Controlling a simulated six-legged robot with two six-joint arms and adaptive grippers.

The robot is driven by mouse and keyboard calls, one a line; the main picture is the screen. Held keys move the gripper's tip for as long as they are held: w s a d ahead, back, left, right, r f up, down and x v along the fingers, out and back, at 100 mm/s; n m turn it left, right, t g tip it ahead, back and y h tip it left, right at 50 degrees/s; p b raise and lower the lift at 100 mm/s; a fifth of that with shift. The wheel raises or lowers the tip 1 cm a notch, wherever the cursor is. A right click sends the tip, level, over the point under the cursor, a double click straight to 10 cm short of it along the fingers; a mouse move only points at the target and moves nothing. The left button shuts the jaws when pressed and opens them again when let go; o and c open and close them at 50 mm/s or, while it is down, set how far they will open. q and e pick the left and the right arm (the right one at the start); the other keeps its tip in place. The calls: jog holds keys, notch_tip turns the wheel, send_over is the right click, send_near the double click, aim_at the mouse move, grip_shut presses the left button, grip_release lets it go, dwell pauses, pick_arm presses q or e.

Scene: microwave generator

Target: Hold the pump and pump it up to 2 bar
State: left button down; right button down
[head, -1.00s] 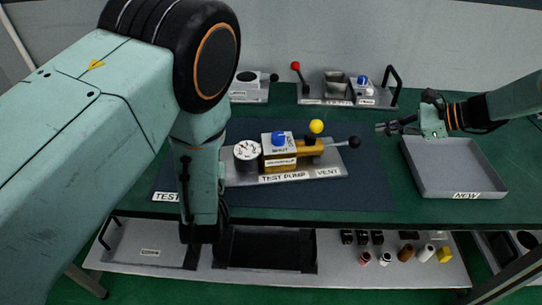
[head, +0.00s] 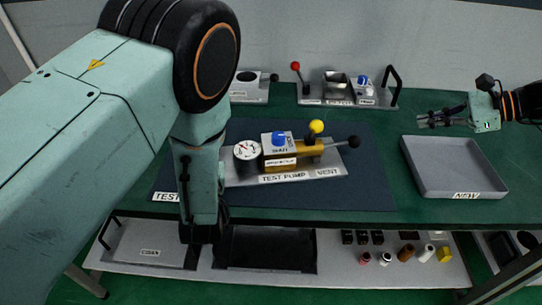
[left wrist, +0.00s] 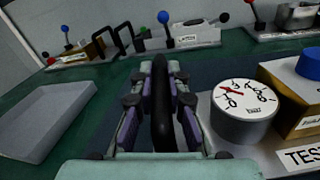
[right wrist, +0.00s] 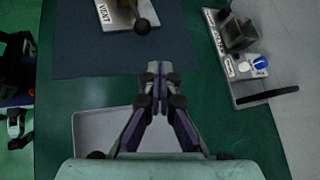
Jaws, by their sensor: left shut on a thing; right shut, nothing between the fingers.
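The test pump (head: 290,176) sits on the dark mat, with a white dial gauge (head: 247,151), a blue knob (head: 279,138), a yellow ball (head: 316,127) and a black-knobbed lever (head: 354,142) pointing right. My left gripper (left wrist: 161,85) is shut on a black upright handle (left wrist: 160,125), just left of the gauge (left wrist: 244,105) in the left wrist view. My own arm hides this grip in the head view. The gauge's red needle shows, but its reading is too small to tell. My right gripper (head: 424,119) is shut and empty, right of the pump above the grey NEW tray's back edge.
The grey NEW tray (head: 484,184) stands at the table's right. Two fixtures stand at the back, one with a red-knobbed lever (head: 295,66) and a black handle (head: 393,88). A lower shelf (head: 340,272) holds several small parts. The mat's front (head: 330,200) is clear.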

pick_arm(q)
jog(key=shift+s+f, duration=0.1)
jog(key=shift+f, duration=0.1)
pick_arm(e)
jog(key=shift+v, duration=1.1)
pick_arm(q)
jog(key=c, duration=1.3)
grip_release()
jog(key=shift+w, duration=0.2)
jog(key=shift+o, duration=0.2)
jog(key=shift+r, duration=0.1)
jog(key=shift+s+r, duration=0.1)
jog(key=shift+r, duration=0.1)
pick_arm(e)
jog(key=shift+r, duration=0.1)
